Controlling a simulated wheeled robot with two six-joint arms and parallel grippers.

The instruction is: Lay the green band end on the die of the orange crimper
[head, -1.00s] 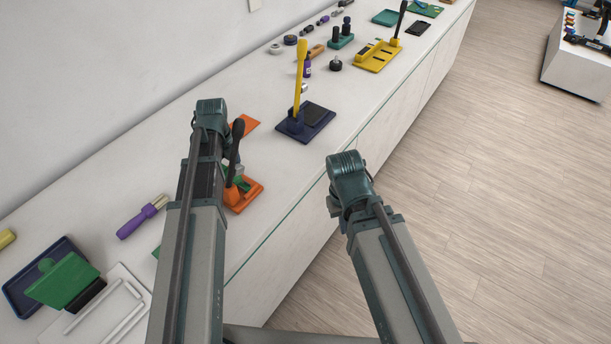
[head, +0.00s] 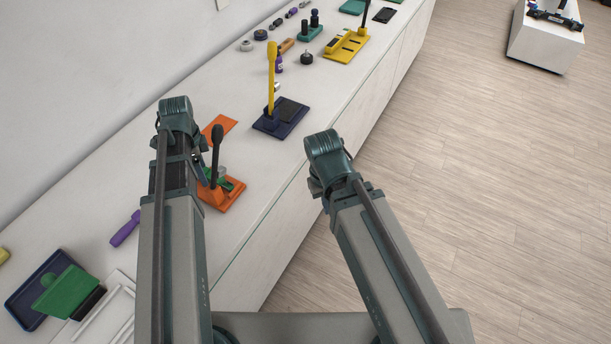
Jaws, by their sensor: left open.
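The orange crimper (head: 228,204) stands on the counter just right of my left arm, its black lever (head: 216,143) upright. Green pieces (head: 236,185) show at its middle; I cannot tell which is the band end or whether it lies on the die. My left gripper (head: 198,160) is beside the crimper's left side, mostly hidden behind its own wrist; it is open.
A navy press with a yellow lever (head: 271,72) stands farther along the counter. A purple-handled tool (head: 125,230) and a navy tray (head: 23,303) with a green block (head: 66,291) lie to the left.

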